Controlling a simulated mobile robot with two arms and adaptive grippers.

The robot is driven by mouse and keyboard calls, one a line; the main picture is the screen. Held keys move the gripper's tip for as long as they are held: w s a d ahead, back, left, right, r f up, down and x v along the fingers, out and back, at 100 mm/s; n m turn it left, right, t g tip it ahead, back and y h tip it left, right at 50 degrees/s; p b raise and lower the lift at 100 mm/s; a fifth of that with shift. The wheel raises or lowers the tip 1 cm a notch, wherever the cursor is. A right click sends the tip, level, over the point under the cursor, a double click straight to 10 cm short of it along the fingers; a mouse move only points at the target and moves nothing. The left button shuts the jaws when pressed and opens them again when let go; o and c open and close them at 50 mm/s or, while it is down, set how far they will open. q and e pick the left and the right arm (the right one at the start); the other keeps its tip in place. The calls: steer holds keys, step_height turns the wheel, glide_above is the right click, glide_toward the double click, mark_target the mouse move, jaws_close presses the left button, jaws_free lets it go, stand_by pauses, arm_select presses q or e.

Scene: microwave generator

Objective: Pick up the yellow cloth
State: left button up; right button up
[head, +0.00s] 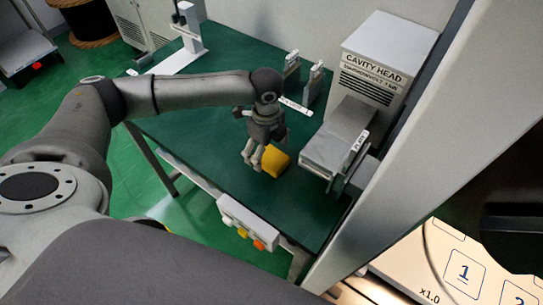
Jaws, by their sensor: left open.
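The yellow cloth (275,161) lies on the green table top (205,135), left of the cavity head unit. It looks like a small folded block. My left gripper (252,162) points down at the cloth's left side, with its fingers apart. A finger overlaps the cloth's left edge in the picture; I cannot tell whether it touches. My right gripper does not show.
The grey cavity head unit (385,50) stands right of the cloth, with its box front (335,140) close by. Two small upright fixtures (302,80) stand behind. A strip with coloured buttons (247,222) runs along the front edge. A white stand (185,45) is at the back left.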

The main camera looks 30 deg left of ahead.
arm_select(q)
steer(key=shift+f, duration=0.65)
steer(key=shift+c, duration=0.8)
steer(key=c, duration=0.8)
steer(key=shift+o, duration=0.2)
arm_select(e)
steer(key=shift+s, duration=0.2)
arm_select(q)
steer(key=shift+r, duration=0.1)
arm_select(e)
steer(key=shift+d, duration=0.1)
